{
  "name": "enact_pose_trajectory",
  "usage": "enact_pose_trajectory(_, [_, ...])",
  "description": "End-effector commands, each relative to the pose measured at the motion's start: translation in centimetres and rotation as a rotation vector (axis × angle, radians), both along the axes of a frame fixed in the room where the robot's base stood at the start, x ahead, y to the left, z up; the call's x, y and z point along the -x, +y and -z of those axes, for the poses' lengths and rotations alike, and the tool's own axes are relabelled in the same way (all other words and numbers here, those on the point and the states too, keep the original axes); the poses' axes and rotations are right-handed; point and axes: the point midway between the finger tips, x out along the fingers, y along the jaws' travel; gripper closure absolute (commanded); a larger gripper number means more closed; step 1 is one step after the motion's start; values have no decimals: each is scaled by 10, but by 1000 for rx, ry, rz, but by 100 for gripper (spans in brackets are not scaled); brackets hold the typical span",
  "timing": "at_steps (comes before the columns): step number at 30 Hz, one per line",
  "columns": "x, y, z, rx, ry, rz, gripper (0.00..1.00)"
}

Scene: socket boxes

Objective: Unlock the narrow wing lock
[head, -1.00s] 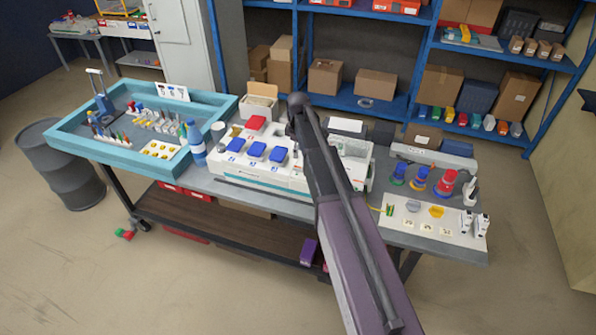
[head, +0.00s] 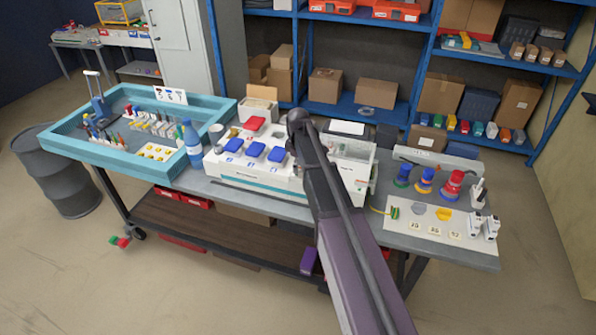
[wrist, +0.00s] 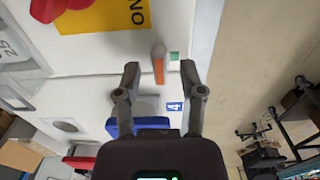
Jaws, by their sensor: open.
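In the wrist view, a small grey wing with an orange face (wrist: 158,64) stands on the white box top, beside a small green mark (wrist: 174,56). It looks like the narrow wing lock. My gripper (wrist: 160,72) is open and empty, with one fingertip on each side of the wing. I cannot tell whether either finger touches it. A blue cover (wrist: 124,127) and a blue "4" label (wrist: 174,106) show near the gripper's base. In the head view the white socket box (head: 262,184) is on the bench, and my arm hides the gripper and the lock.
A yellow ON plate (wrist: 108,16) with a red knob (wrist: 48,9) lies beyond the fingers. In the head view, a blue bottle (head: 193,143) and teal-walled tray (head: 120,173) stand left of the box. Coloured stacks (head: 424,180) and a white mat (head: 398,228) are to its right.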

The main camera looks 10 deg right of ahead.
Motion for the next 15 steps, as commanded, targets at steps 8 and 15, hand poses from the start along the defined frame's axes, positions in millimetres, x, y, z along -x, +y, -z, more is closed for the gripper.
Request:
enact_pose_trajectory(8, [0,0,6,0,0,0,49])
enact_pose_trajectory(15, [0,0,6,0,0,0,49])
